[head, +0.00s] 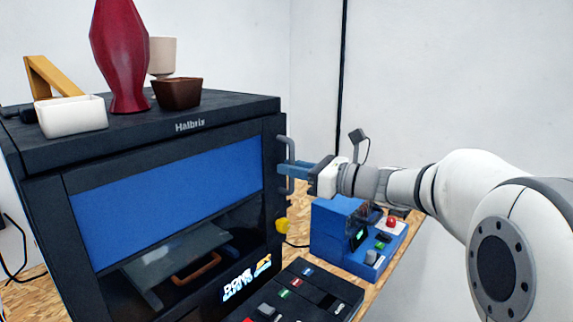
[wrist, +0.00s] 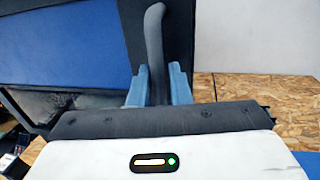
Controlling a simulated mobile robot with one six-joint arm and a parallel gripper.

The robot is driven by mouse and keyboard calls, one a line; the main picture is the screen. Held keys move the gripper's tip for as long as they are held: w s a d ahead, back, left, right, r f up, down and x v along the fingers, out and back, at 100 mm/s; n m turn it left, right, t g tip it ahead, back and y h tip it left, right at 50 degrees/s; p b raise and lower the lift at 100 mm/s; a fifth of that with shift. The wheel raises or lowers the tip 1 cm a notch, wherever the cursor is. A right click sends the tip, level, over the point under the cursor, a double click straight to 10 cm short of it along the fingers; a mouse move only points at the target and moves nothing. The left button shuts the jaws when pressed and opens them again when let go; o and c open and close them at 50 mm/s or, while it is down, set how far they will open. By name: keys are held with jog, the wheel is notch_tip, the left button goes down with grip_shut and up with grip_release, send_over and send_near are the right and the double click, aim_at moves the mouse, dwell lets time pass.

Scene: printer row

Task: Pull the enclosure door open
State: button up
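The dark enclosure labelled "Halbrix" has a framed front door (head: 165,190) with a blue upper panel and a see-through lower part. The door looks closed against the body. Its grey upright bar handle (head: 289,150) is at the door's right edge. The handle also shows in the wrist view (wrist: 156,45), rising between the blue fingers. My gripper (head: 292,170) reaches in from the right at the handle's middle. Its fingers lie one on each side of the bar, and the bar fills the gap between them. The fingers hide part of the handle.
On top stand a red vase (head: 122,55), a white bowl (head: 71,116), a brown bowl (head: 178,92), a beige cup (head: 162,54) and a wooden piece (head: 50,76). A blue machine (head: 338,225) stands below my gripper. A dark control panel (head: 305,292) is in front.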

jog(key=shift+w+a, duration=0.1)
jog(key=shift+a, duration=0.15)
grip_shut()
